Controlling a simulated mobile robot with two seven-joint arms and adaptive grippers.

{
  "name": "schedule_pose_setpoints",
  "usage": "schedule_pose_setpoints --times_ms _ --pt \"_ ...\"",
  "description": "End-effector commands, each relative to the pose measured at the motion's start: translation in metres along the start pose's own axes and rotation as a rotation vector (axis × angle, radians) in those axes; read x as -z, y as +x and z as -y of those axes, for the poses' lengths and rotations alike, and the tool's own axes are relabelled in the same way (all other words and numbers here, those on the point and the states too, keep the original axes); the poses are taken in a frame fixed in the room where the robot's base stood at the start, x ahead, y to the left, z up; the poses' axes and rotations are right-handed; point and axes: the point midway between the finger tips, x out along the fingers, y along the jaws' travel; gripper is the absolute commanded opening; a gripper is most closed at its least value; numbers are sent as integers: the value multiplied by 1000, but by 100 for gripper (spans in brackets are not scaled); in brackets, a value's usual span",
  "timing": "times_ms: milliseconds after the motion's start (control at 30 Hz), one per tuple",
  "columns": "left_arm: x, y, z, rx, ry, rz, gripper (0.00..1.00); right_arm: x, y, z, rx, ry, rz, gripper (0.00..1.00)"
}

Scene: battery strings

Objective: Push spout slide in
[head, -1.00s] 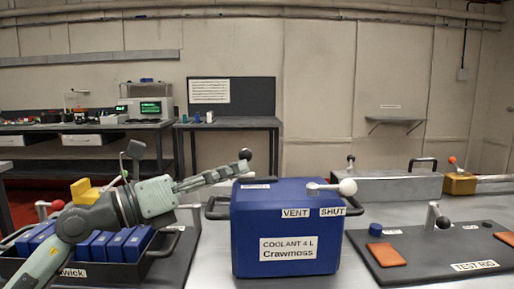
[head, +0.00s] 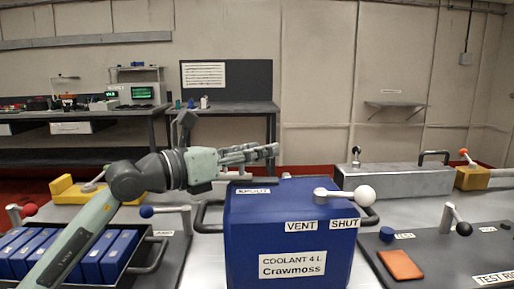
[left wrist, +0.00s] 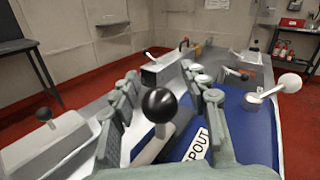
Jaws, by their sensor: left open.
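A blue coolant canister (head: 290,245) stands on the steel bench, marked COOLANT 4 L Crawmoss, with VENT and SHUT labels on its front. The SPOUT label (head: 254,191) lies on its top near the left end; it also shows in the left wrist view (left wrist: 197,145). My left gripper (head: 275,150) is above the canister's top left part. In the left wrist view the black ball knob (left wrist: 160,105) on a pale lever shows between the open fingers, with visible gaps on both sides. The fingers hide this knob in the head view. My right gripper is not in view.
The test mat with an orange pad (head: 400,265) lies at right.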

Motion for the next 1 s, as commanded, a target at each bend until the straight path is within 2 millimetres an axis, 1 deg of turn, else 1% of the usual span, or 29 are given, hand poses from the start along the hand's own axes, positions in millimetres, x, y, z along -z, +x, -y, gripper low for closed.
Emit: schedule_pose_setpoints --times_ms 100,267,300,600,667,1000 --pt "0 4 0 0 0 -1 45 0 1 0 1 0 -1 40" --pt "1 4 0 0 0 0 45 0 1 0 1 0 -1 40" --pt "1 4 0 0 0 0 44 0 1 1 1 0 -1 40" --pt "0 3 0 0 0 0 7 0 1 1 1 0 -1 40" --pt "0 3 0 0 0 0 0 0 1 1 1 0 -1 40" --pt "0 3 0 0 0 0 0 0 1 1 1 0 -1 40"
